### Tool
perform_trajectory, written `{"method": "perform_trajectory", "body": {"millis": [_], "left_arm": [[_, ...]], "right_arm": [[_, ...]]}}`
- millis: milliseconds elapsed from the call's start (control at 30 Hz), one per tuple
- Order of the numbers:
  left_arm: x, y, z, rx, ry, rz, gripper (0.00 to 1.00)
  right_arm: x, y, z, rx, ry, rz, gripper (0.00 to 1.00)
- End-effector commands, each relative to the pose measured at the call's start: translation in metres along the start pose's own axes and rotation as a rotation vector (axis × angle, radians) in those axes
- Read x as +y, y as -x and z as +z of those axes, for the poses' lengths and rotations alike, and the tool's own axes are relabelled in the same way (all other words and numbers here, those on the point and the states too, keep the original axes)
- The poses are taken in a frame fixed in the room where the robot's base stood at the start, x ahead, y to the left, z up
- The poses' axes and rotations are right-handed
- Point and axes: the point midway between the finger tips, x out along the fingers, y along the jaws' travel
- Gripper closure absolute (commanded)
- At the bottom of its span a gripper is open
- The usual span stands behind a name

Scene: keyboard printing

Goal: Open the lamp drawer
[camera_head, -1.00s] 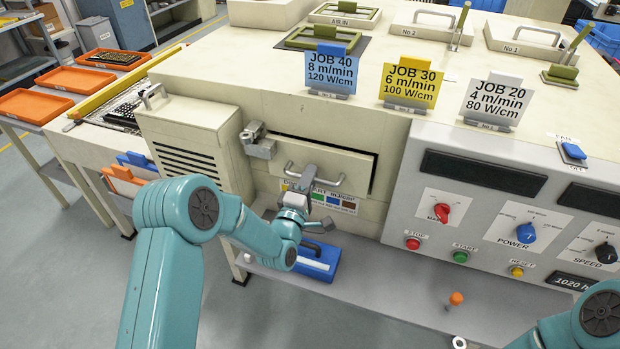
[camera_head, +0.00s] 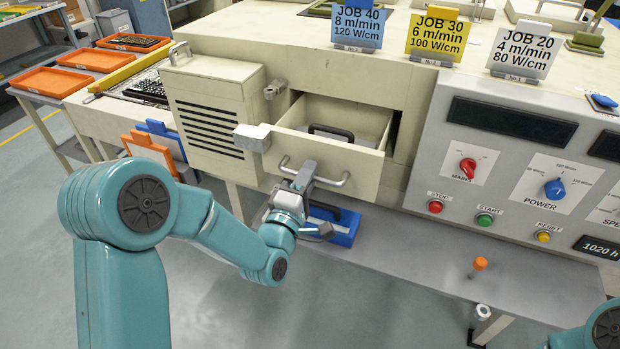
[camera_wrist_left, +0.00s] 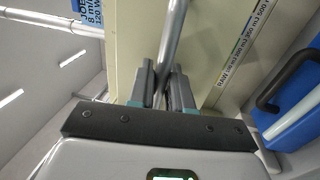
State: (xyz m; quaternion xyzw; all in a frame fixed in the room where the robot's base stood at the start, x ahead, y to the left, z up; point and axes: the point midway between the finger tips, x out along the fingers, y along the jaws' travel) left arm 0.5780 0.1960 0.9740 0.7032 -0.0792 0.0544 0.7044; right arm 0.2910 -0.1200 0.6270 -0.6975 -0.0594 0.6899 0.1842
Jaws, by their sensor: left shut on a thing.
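The lamp drawer (camera_head: 365,172) is a cream box pulled part of the way out of the machine's front, so its open top and inside show. Inside it a dark handle (camera_head: 330,130) is visible. My left gripper (camera_head: 306,176) is shut on the grey bar handle (camera_head: 333,182) on the drawer's front. In the left wrist view the two fingers (camera_wrist_left: 162,84) close around the handle bar (camera_wrist_left: 173,38). My right gripper is out of view; only a bit of my right arm shows at the lower right.
A metal latch block (camera_head: 252,137) stands at the drawer's left front edge. A blue case (camera_head: 335,222) with a dark handle sits on the shelf below the drawer. The control panel (camera_head: 500,150) is to the right. The vented cabinet (camera_head: 210,110) is to the left.

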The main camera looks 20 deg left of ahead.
Motion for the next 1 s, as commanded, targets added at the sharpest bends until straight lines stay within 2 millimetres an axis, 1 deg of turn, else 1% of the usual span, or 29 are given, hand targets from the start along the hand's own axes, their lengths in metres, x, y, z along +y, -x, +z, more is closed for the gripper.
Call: {"method": "perform_trajectory", "body": {"millis": [33,467,500,533,767,867,967,1000], "left_arm": [[-0.003,0.002,0.0,0.001,0.0,-0.005,1.0],[-0.001,-0.001,0.0,0.001,0.001,-0.004,1.0],[-0.001,-0.001,0.0,0.0,0.001,-0.004,0.71],[-0.001,-0.001,0.0,0.0,0.001,-0.004,0.65],[-0.001,0.001,0.0,0.001,0.0,-0.004,0.65],[-0.002,0.004,0.0,0.001,0.0,-0.003,0.65],[-0.004,0.017,0.0,0.001,0.0,-0.003,0.65],[-0.006,0.025,0.0,0.0,0.0,-0.003,0.65]], "right_arm": [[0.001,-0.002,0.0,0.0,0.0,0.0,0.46],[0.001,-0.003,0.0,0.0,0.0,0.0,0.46],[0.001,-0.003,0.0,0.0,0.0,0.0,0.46],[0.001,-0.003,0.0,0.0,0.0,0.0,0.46],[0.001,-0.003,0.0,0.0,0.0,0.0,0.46],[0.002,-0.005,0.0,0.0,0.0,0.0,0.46],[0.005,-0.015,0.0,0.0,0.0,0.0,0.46],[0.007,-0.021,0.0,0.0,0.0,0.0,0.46]]}}
